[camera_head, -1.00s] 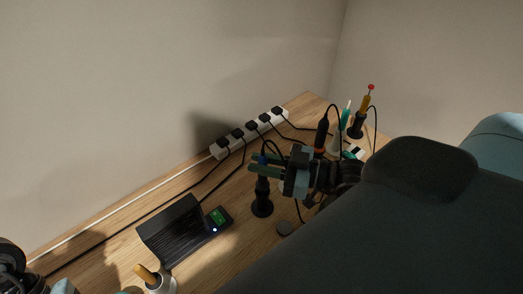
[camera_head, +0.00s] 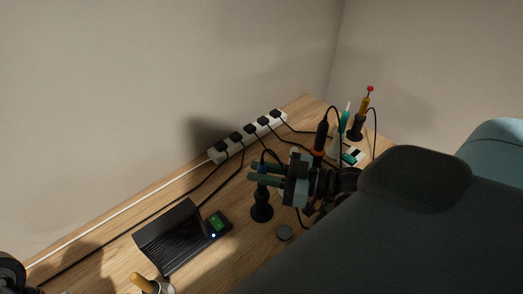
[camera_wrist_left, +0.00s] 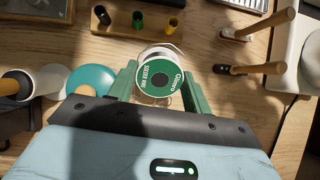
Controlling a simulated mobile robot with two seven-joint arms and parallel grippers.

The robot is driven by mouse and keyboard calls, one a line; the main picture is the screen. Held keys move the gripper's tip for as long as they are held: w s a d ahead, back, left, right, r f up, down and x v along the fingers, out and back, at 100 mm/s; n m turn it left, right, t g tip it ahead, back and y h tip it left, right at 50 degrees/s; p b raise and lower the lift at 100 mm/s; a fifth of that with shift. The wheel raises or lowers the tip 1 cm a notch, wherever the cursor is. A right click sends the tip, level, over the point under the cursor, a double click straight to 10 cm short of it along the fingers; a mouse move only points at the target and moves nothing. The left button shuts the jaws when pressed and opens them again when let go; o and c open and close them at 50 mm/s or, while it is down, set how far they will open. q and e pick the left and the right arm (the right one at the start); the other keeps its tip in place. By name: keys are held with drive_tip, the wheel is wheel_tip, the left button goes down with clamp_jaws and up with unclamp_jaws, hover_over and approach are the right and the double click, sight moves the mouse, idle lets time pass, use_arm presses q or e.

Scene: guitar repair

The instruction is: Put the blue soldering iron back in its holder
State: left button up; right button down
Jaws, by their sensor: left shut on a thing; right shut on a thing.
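The blue soldering iron (camera_head: 262,165) stands roughly upright in the head view, its cord curving from the top. My right gripper (camera_head: 266,175) is shut on it, coming in from the right. Directly below is a black holder (camera_head: 262,211) with a round base on the bench. The iron lines up with the holder's top; I cannot tell how deep its tip sits. In the left wrist view, my left gripper (camera_wrist_left: 161,88) is shut on a solder wire spool (camera_wrist_left: 160,77) with a green label.
An orange-ringed black iron (camera_head: 321,136), a teal tool (camera_head: 344,120) and a yellow tool (camera_head: 366,104) stand behind my right gripper. A power strip (camera_head: 248,138) with several plugs runs along the wall.

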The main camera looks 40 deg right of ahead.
drive_tip(key=c, duration=0.6)
unclamp_jaws()
use_arm(q)
drive_tip(key=shift+r, duration=0.1)
use_arm(e)
drive_tip(key=shift+r+p, duration=2.25)
drive_tip(key=shift+r, duration=1)
drive_tip(key=shift+r+p, duration=1.35)
drive_tip(key=shift+r, duration=1)
use_arm(q)
wheel_tip(320, 180, up, 16)
drive_tip(key=w+t, duration=0.2)
drive_tip(key=t, duration=0.1)
drive_tip(key=shift+w+r, duration=0.2)
drive_tip(key=shift+w, duration=0.2)
drive_tip(key=shift+f, duration=0.1)
use_arm(e)
drive_tip(key=shift+f, duration=0.1)
